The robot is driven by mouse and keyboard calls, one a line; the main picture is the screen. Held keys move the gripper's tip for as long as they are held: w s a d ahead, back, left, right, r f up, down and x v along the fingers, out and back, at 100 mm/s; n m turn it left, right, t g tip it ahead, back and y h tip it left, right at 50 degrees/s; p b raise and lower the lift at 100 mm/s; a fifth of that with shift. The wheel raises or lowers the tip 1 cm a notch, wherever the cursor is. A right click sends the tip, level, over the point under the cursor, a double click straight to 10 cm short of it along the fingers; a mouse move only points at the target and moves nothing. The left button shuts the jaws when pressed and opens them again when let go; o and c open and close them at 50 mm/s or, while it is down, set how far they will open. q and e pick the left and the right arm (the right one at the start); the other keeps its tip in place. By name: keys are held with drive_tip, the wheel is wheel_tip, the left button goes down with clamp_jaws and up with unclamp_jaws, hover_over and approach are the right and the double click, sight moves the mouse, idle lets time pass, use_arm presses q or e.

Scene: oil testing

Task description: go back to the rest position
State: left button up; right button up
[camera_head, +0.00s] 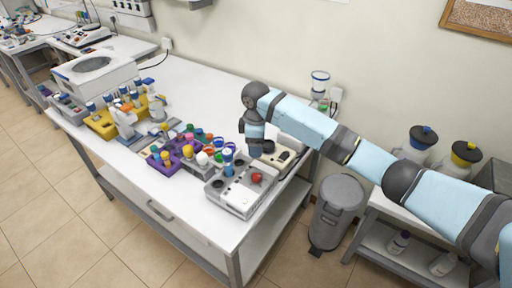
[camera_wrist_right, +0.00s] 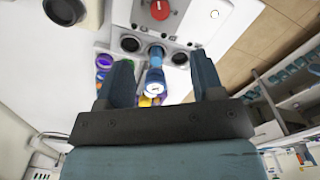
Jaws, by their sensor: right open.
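My right arm reaches in from the right in the head view, and its wrist bends down over the table. The right gripper (camera_wrist_right: 163,78) is open, with its two dark fingers spread wide. A blue-and-white tube (camera_wrist_right: 154,78) shows between the fingers in the wrist view, and no finger touches it visibly. It appears to stand in a hole of the grey-white device (camera_head: 239,192) with a red button (camera_head: 257,178). The same tube seems to show in the head view (camera_head: 228,158). My left gripper is not in view.
The white table (camera_head: 196,88) also holds purple racks (camera_head: 180,150) with coloured caps, a yellow rack (camera_head: 102,124) and a white machine (camera_head: 94,73). A beige device (camera_head: 285,156) stands close to my right wrist. A grey bin (camera_head: 337,212) stands right of the table.

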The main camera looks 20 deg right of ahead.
drive_tip(key=s+a+f+m+y, duration=0.1)
drive_tip(key=s+a+f, duration=0.15)
drive_tip(key=s, duration=0.35)
drive_tip(key=s+a+f+m+t+y, duration=0.1)
drive_tip(key=s+f, duration=0.3)
drive_tip(key=s, duration=0.2)
drive_tip(key=s+a+f+m, duration=0.1)
drive_tip(key=s+a+f, duration=0.15)
drive_tip(key=s, duration=0.35)
drive_tip(key=s+d+r+m+t+h, duration=0.1)
drive_tip(key=s+d+m, duration=0.4)
drive_tip(key=s, duration=0.6)
drive_tip(key=s+d+r+m+t+h, duration=0.1)
drive_tip(key=s+d+r+m+t, duration=0.15)
drive_tip(key=s+d, duration=0.7)
drive_tip(key=w+a+f+t+y, duration=0.1)
drive_tip(key=w+a+f+t, duration=0.1)
drive_tip(key=f, duration=0.5)
drive_tip(key=w+a+f+t+y, duration=0.1)
drive_tip(key=a+f+t+y, duration=0.1)
drive_tip(key=a+f+t, duration=0.2)
wheel_tip(320, 180, down, 4)
drive_tip(key=shift+w+a+r, duration=0.25)
drive_tip(key=shift+w+a, duration=0.15)
drive_tip(key=shift+a, duration=0.7)
